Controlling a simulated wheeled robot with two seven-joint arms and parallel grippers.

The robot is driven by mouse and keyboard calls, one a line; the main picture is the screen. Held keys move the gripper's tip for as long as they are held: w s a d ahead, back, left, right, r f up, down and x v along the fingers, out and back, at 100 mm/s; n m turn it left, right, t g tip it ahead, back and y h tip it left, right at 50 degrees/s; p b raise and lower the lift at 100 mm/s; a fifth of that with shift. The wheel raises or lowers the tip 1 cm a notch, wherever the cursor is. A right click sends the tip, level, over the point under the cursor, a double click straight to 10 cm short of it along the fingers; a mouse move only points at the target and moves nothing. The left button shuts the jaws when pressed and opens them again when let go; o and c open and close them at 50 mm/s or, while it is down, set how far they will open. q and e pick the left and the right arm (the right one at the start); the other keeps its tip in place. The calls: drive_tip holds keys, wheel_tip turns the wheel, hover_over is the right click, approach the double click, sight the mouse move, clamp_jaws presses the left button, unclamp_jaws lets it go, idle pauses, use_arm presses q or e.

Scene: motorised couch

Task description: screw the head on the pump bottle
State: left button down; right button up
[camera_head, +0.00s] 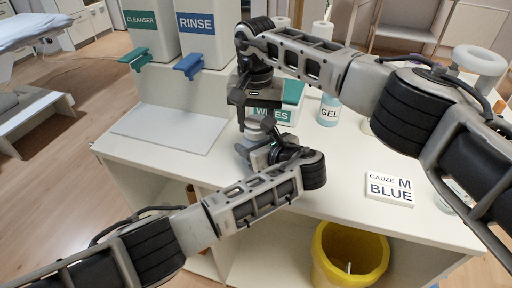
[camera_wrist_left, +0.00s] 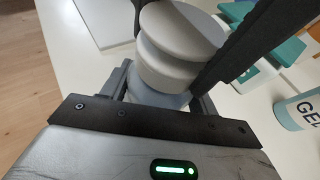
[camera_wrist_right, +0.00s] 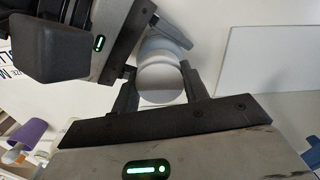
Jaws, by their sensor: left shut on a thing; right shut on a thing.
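The pump bottle (camera_head: 257,129) stands on the white counter, mostly hidden by both grippers in the head view. My left gripper (camera_head: 262,148) is shut around it from the near side, low down. In the left wrist view its pale blue-grey body (camera_wrist_left: 155,97) sits between the fingers, with stacked whitish round parts (camera_wrist_left: 170,62) above. My right gripper (camera_head: 250,112) comes down from above and is shut on the round whitish pump head (camera_wrist_right: 160,52), which shows between its fingers in the right wrist view. I cannot tell whether the head is seated on the thread.
A green-and-white wipes box (camera_head: 290,100) and a GEL bottle (camera_head: 329,110) stand close behind on the right. CLEANSER (camera_head: 150,32) and RINSE (camera_head: 203,35) dispensers stand at the back left. A white board (camera_head: 168,130) lies left. A gauze box (camera_head: 390,189) is right; a yellow bin (camera_head: 350,255) stands below.

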drive_tip(key=m, duration=0.3)
drive_tip(key=shift+a+m, duration=0.15)
drive_tip(key=shift+m, duration=0.25)
drive_tip(key=o, duration=1.1)
drive_tip(key=shift+r, duration=2.25)
